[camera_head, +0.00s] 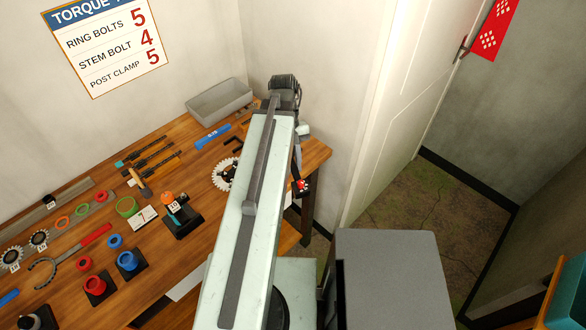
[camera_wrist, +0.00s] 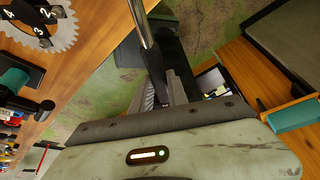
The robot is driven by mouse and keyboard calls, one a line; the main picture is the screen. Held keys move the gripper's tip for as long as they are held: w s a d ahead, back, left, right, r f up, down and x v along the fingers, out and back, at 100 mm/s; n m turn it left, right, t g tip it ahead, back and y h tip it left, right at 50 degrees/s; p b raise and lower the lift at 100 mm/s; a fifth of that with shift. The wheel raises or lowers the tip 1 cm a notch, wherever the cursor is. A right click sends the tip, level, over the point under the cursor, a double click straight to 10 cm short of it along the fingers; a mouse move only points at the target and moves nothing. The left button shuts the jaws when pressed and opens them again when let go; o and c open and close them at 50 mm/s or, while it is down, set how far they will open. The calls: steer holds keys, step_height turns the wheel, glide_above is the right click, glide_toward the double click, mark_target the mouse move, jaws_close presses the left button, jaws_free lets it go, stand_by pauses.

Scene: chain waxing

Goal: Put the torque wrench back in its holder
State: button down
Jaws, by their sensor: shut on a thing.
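A slim silver shaft, which I take to be the torque wrench (camera_wrist: 144,22), runs down between the fingers of my gripper (camera_wrist: 162,84) in the wrist view. The gripper is shut on it. In the head view my arm reaches over the right end of the wooden bench (camera_head: 80,225), and the gripper hangs past the bench edge, mostly hidden by the arm. A small dark piece with red marks (camera_head: 303,187) shows below it. A black stand (camera_head: 184,222) with a numbered tag and teal and orange parts stands on the bench. I cannot tell whether it is the wrench's holder.
A grey bin (camera_head: 218,100) stands at the bench's back corner. A toothed chainring (camera_head: 224,174) lies near the arm. Red cups (camera_head: 95,284) and blue cups (camera_head: 128,260) stand at the front. A grey box (camera_head: 392,275) is right of the arm; open floor (camera_head: 425,205) lies beyond.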

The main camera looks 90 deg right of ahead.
steer(key=w+d+f+n+g+h+b, duration=0.1)
steer(key=w+d+n, duration=0.2)
steer(key=w+n, duration=0.1)
steer(key=w+d+f+n+g+h+b, duration=0.1)
steer(key=w+d+n, duration=0.3)
steer(key=w, duration=0.2)
steer(key=w+d+f+n+g+h+b, duration=0.1)
steer(key=w+d+n+h, duration=0.1)
steer(key=w+d+n, duration=0.2)
steer(key=shift+w+f+n, duration=0.15)
steer(key=shift+w+n, duration=0.25)
steer(key=shift+n, duration=0.1)
steer(key=w+d+f+n+t+h+b, duration=0.1)
steer(key=w+d+n+h, duration=0.1)
steer(key=w+n, duration=0.45)
steer(key=w+d+f+n+h+b, duration=0.1)
steer(key=w+d+n+h, duration=0.2)
steer(key=w, duration=0.6)
steer(key=shift+n+y, duration=0.65)
steer(key=shift+y, duration=0.05)
steer(key=shift+a+f+b, duration=0.15)
steer(key=shift+f+b, duration=1.05)
steer(key=shift+b, duration=0.05)
steer(key=shift+a+f+b, duration=0.1)
steer(key=shift+f+b, duration=1.1)
steer(key=shift+f, duration=0.1)
